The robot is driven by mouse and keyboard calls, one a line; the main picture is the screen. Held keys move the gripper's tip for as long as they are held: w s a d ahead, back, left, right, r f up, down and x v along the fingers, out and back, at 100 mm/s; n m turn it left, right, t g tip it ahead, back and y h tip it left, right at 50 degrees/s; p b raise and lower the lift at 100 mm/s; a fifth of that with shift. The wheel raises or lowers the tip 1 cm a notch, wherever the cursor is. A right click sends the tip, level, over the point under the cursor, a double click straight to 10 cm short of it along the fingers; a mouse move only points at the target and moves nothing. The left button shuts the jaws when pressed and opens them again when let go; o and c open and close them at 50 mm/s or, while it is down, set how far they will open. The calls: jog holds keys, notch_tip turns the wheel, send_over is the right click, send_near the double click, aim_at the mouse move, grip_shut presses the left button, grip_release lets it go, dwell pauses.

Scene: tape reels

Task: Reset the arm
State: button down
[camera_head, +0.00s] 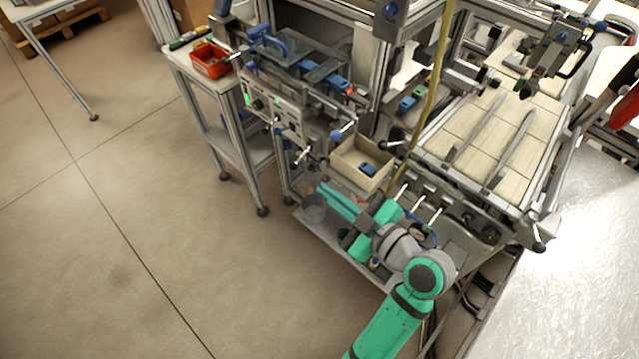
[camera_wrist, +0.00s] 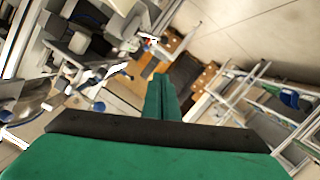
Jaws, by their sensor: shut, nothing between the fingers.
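My arm, green with grey joints, reaches in from the bottom of the head view toward the workstation. My gripper (camera_head: 324,190) extends to the upper left, in front of the machine and near the open bin. In the wrist view my gripper (camera_wrist: 161,80) shows its two green fingers pressed together, with nothing between them. They point out over the room, apart from any object.
A beige bin (camera_head: 345,178) with a blue part (camera_head: 368,169) stands just above my gripper. A side table holds a red tray (camera_head: 210,60). A slatted conveyor table (camera_head: 505,130) is at the right. Open floor (camera_head: 130,220) lies to the left.

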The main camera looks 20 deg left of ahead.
jog(key=shift+s+d, duration=0.15)
jog(key=shift+d, duration=0.15)
dwell(0.4)
jog(key=s+d+f+m+t+h, duration=0.2)
jog(key=s+f+m+h, duration=0.1)
jog(key=f+m, duration=0.25)
jog(key=s+d+f+m+t+h, duration=0.1)
jog(key=s+d+f+m+h, duration=0.1)
jog(key=f+m+h, duration=0.4)
jog(key=s+d+f+m+t+h, duration=0.1)
jog(key=s+d+f+m+t, duration=0.2)
jog(key=f, duration=0.4)
jog(key=s+r+m+h, duration=0.1)
jog(key=s+r, duration=0.1)
jog(key=s, duration=0.6)
jog(key=s+r+m+h, duration=0.1)
jog(key=s+r+h, duration=0.1)
jog(key=s, duration=0.7)
jog(key=shift+s+d+r+m+t, duration=0.15)
jog(key=shift+s+d+m+t, duration=0.15)
jog(key=shift+d+m+t, duration=0.1)
jog(key=shift+a, duration=0.1)
